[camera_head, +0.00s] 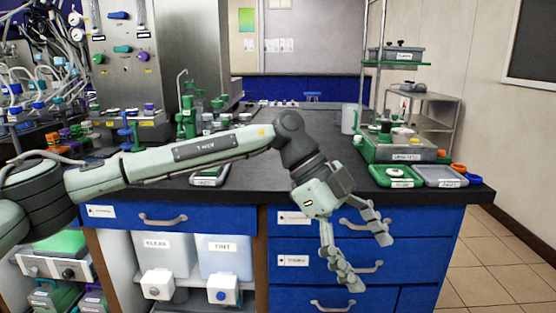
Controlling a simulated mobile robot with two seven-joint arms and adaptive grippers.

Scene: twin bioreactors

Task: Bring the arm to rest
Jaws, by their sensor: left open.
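My left arm comes in from the left and reaches across the front of the dark bench. Its gripper (364,262) hangs in front of the blue drawers (420,262), pointing down and to the right. The fingers are spread open, with nothing between them. Whether a fingertip touches a drawer handle behind it I cannot tell. My right gripper is not in view.
The dark bench top (310,135) is mostly clear in the middle. Green equipment (400,150) and trays (438,176) stand at its right end. Two white containers (222,257) sit in the open shelf below. Tiled floor (500,260) is free at right.

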